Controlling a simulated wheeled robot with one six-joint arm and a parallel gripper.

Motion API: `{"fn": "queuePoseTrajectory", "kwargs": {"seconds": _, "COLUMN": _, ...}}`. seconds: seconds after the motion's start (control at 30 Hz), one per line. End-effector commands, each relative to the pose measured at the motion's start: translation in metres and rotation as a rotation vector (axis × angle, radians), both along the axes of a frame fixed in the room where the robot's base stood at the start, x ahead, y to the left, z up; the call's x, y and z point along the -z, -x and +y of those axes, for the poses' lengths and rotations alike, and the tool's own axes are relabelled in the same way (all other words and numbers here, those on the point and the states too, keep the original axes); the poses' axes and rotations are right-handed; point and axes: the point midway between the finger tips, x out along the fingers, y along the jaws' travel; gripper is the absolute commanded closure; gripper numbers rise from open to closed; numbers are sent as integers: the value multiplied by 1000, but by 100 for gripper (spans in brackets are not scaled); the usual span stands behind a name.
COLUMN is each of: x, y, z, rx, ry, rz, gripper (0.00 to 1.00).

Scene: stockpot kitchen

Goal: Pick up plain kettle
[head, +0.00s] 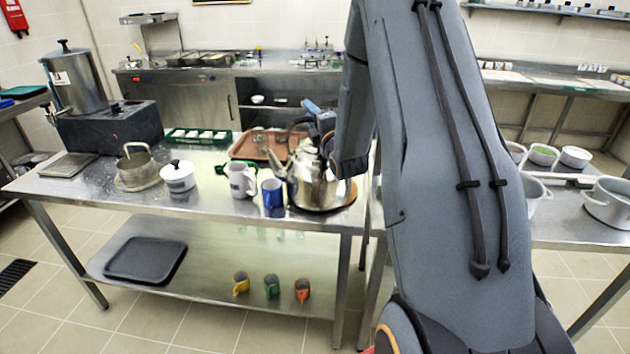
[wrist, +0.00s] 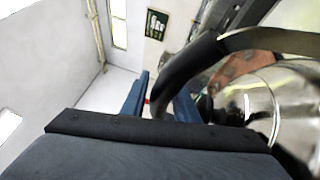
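The plain kettle (head: 312,188) is shiny steel with a dark handle and stands on a round brown board near the right end of the left steel table. My gripper (head: 318,115) is at the top of the kettle, partly hidden by my arm. In the wrist view, the kettle's body (wrist: 285,105) fills the right side and its black handle (wrist: 192,62) curves down between the two blue fingers of my gripper (wrist: 160,100). The fingers stand apart, with a gap visible between the left finger and the handle. I cannot tell whether the right finger touches it.
A blue mug (head: 272,194) and a white mug (head: 242,180) stand close left of the kettle. A brown tray (head: 250,146) lies behind it. A white lidded pot (head: 178,177) stands further left. Pots (head: 607,200) and bowls are on the right table.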

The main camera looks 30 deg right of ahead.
Motion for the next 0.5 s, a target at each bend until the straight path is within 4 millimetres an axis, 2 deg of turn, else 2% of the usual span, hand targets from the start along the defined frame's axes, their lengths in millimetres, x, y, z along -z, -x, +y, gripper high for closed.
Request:
{"fn": "queuePoseTrajectory", "kwargs": {"seconds": 0.03, "x": 0, "y": 0, "z": 0, "rx": 0, "ry": 0, "rz": 0, "gripper": 73}}
{"fn": "queuePoseTrajectory", "kwargs": {"seconds": 0.2, "x": 0, "y": 0, "z": 0, "rx": 0, "ry": 0, "rz": 0, "gripper": 100}}
{"fn": "queuePoseTrajectory", "kwargs": {"seconds": 0.5, "x": 0, "y": 0, "z": 0, "rx": 0, "ry": 0, "rz": 0, "gripper": 100}}
